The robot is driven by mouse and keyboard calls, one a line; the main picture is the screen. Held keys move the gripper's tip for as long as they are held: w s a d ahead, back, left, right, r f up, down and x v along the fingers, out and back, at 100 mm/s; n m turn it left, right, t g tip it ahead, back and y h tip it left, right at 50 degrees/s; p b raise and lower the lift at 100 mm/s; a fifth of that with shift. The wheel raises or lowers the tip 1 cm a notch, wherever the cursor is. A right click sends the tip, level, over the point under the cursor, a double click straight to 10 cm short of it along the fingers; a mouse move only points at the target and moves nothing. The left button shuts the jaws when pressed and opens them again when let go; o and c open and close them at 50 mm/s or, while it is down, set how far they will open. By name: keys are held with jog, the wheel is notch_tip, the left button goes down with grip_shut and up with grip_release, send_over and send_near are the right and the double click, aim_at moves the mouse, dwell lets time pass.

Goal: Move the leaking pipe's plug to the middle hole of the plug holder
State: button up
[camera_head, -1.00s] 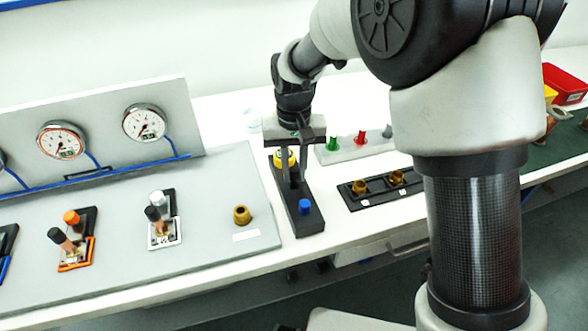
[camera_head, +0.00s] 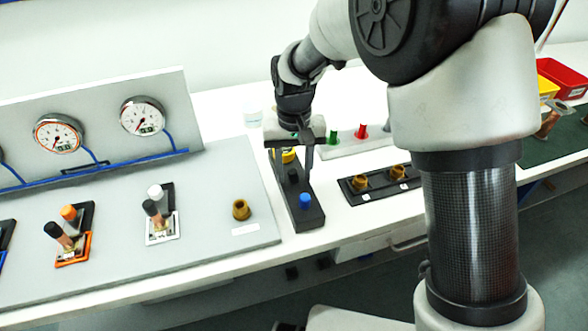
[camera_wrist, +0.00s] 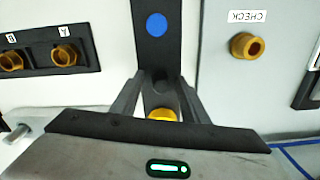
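The plug holder (camera_head: 311,217) is a black strip with a yellow plug (camera_head: 289,156) at its far end, a black plug (camera_head: 293,176) in the middle and a blue plug (camera_head: 305,201) at the near end. The black plug stands upright in the middle position. My gripper (camera_head: 293,168) is above the holder, fingers apart, around or just above the black plug. In the wrist view, the fingers stand on either side of the dark plug (camera_wrist: 161,92), the blue plug (camera_wrist: 157,24) lies beyond, and the yellow plug (camera_wrist: 162,115) is partly hidden by my gripper.
A brass CHECK socket (camera_head: 241,209) is on the grey panel at left. Brass sockets A and B sit in a black base (camera_head: 372,200) at right. Green (camera_head: 333,137) and red (camera_head: 361,131) pegs stand behind. Gauges (camera_head: 57,133) line the back panel.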

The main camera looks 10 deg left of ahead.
aim_at(295, 172)
notch_tip(295, 172, up, 18)
jog(key=p, duration=0.1)
jog(key=shift+f+p, duration=0.25)
jog(key=shift+p, duration=0.05)
jog(key=shift+d, duration=0.1)
dwell(0.4)
